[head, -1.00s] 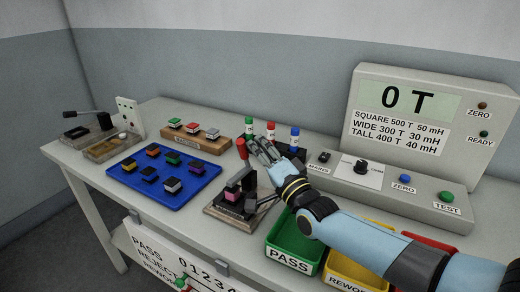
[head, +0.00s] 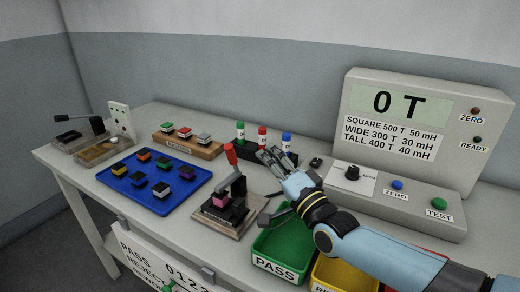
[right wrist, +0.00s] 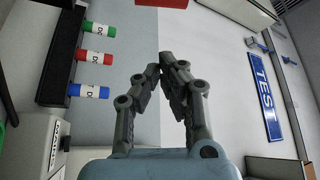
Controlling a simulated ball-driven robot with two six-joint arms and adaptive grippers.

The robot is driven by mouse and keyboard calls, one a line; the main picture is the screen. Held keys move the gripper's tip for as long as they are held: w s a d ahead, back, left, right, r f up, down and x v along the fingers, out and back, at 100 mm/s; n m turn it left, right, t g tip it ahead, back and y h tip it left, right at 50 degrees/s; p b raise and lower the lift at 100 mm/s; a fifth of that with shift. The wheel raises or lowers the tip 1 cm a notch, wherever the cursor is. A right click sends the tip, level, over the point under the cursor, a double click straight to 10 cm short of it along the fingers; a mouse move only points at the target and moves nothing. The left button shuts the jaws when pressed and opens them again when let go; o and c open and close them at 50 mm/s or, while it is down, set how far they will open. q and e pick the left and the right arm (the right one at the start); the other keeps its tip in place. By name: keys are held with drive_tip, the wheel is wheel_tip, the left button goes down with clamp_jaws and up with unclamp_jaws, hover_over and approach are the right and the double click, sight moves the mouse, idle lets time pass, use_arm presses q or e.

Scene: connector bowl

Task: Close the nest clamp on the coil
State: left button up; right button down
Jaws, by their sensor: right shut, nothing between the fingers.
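The nest clamp (head: 238,187) stands on a wooden base near the table's middle. Its red-handled lever (head: 230,153) points up, leaning slightly left. A coil with a pink-purple face (head: 221,200) sits in the nest beside the lever's foot. My right gripper (head: 268,155) is shut and empty, to the right of the red handle and apart from it, in front of the marker rack. Its closed fingers also show in the right wrist view (right wrist: 165,62). A red shape at the top edge of that view is cut off; I cannot tell what it is. My left gripper is not in view.
A blue tray (head: 197,207) with several coils lies left of the clamp. A wooden rack (head: 208,151) with coils stands behind it. The green PASS bin (head: 284,248) and yellow bin (head: 338,275) are front right. The tester (head: 400,205) stands at the back right.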

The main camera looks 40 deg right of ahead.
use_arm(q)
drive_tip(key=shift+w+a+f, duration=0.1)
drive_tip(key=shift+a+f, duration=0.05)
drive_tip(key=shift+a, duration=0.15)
use_arm(e)
drive_tip(key=v, duration=0.4)
drive_tip(key=shift+d, duration=0.15)
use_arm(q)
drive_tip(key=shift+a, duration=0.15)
